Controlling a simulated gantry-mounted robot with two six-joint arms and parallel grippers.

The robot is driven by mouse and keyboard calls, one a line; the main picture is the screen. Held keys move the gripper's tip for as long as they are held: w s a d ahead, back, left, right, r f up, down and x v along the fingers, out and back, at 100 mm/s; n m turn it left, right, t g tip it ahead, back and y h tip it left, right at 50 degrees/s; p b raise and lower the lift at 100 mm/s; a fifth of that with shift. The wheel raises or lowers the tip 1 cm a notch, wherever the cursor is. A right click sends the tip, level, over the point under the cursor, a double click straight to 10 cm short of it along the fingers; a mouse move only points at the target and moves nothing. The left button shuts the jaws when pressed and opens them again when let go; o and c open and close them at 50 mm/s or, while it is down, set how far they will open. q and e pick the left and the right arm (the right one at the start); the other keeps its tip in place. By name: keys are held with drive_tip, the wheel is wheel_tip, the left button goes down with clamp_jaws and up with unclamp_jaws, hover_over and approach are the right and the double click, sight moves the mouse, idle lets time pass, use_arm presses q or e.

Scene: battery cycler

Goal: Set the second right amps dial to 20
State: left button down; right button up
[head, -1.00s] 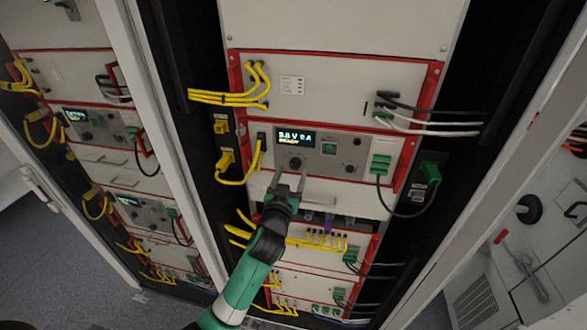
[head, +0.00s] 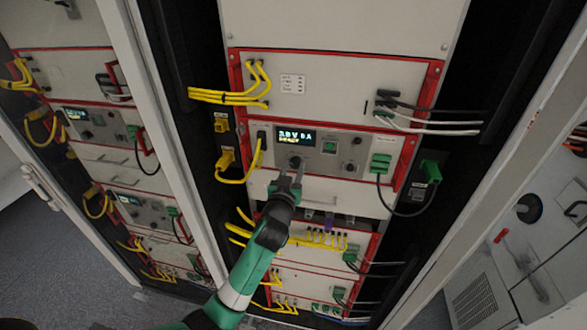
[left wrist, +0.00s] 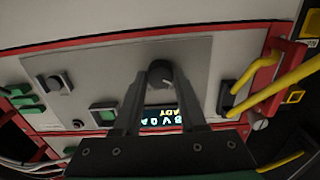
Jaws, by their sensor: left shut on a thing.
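The control panel (head: 318,155) in the middle rack has a lit display (head: 296,137) at its upper left, with volts and amps figures too blurred to read surely. Below it is a round black dial (head: 295,162); a second black dial (head: 350,168) is at the panel's right. I cannot read which is amps. My left gripper (head: 290,177) is at the dial below the display. In the left wrist view, turned upside down, this dial (left wrist: 160,72) sits between the fingertips, which are shut on it. The other dial (left wrist: 55,80) is clear of them. My right gripper is out of view.
A green button (head: 329,147) sits right of the display. Yellow cables (head: 225,97) hang at the left and green plugs (head: 380,163) with dark cables at the right. Another rack (head: 90,160) stands at the left.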

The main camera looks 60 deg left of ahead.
use_arm(q)
drive_tip(key=shift+m, duration=0.3)
drive_tip(key=m+p, duration=0.1)
drive_tip(key=m, duration=0.2)
drive_tip(key=shift+r+m+p, duration=0.15)
drive_tip(key=shift+m+p, duration=0.15)
drive_tip(key=m+p, duration=0.1)
drive_tip(key=m, duration=0.2)
drive_tip(key=shift+m, duration=0.3)
drive_tip(key=m+p, duration=0.2)
drive_tip(key=m, duration=0.2)
drive_tip(key=shift+m, duration=0.3)
drive_tip(key=shift+m+p, duration=0.8)
drive_tip(key=shift+m, duration=0.8)
drive_tip(key=shift+c, duration=2.3)
unclamp_jaws()
drive_tip(key=shift+d, duration=0.1)
